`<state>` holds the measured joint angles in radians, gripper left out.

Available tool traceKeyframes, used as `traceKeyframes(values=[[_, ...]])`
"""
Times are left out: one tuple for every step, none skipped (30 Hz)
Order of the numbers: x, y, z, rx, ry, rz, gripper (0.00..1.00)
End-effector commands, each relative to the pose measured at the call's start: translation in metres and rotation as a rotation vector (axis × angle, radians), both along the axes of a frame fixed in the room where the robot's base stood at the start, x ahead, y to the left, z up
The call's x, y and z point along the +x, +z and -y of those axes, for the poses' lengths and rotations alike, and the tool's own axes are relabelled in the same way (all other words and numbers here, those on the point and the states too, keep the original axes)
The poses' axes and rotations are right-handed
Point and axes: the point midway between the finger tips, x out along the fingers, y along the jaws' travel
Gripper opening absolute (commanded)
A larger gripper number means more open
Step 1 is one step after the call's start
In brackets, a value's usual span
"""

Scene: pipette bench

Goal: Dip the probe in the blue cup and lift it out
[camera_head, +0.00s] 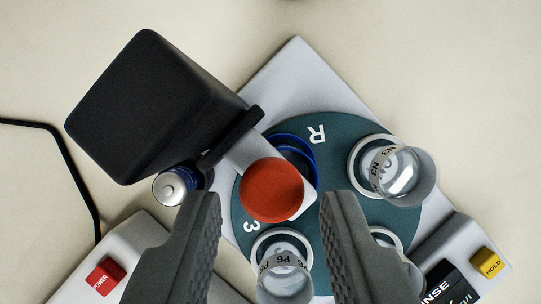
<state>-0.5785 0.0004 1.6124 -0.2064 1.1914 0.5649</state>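A red round cap (271,188) sits on a pale arm (246,150) that runs from a black boxy head (150,108); it appears to be the probe's top, and the probe itself is hidden beneath. A blue cup rim (311,148) shows partly from under the pale arm and cap, in a teal round carousel (335,135). Whether the probe tip is inside the blue cup cannot be seen. My gripper (270,197) is open, its dark fingers to the left and right of the red cap with gaps on both sides, and it holds nothing.
Clear labelled cups stand in the carousel at the right (408,175) and bottom (284,275). A silver-and-blue cylinder (176,187) is beside the black head. A red button (105,276) is lower left, a yellow HOLD button (488,262) lower right. A black cable runs at left.

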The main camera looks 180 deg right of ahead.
Motion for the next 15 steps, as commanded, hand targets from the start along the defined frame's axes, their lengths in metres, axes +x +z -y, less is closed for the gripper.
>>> traceKeyframes(values=[[0.0018,-0.0048,0.0001,-0.001,0.000,-0.001,0.33],[0.0025,-0.0069,0.0002,-0.001,0.000,-0.001,0.33],[0.0033,-0.0090,0.0002,-0.001,0.000,-0.001,0.33],[0.0039,-0.0103,0.0002,-0.001,0.000,-0.001,0.33],[0.0042,-0.0112,0.0002,-0.001,0.000,-0.001,0.33],[0.0047,-0.0121,0.0001,0.000,0.000,0.000,0.33],[0.0049,-0.0126,0.0001,0.000,0.000,0.000,0.33],[0.0051,-0.0128,0.0001,0.000,0.000,0.000,0.33],[0.0052,-0.0130,0.0001,0.000,0.000,0.000,0.33],[0.0052,-0.0130,0.0001,0.000,0.000,0.000,0.33],[0.0052,-0.0130,0.0001,0.000,0.000,0.000,0.33],[0.0051,-0.0129,0.0001,0.000,0.000,0.000,0.33],[0.0051,-0.0129,0.0001,0.000,0.000,0.000,0.33],[0.0051,-0.0129,0.0001,0.000,0.000,0.000,0.33],[0.0051,-0.0129,0.0001,0.000,0.000,0.000,0.29]])
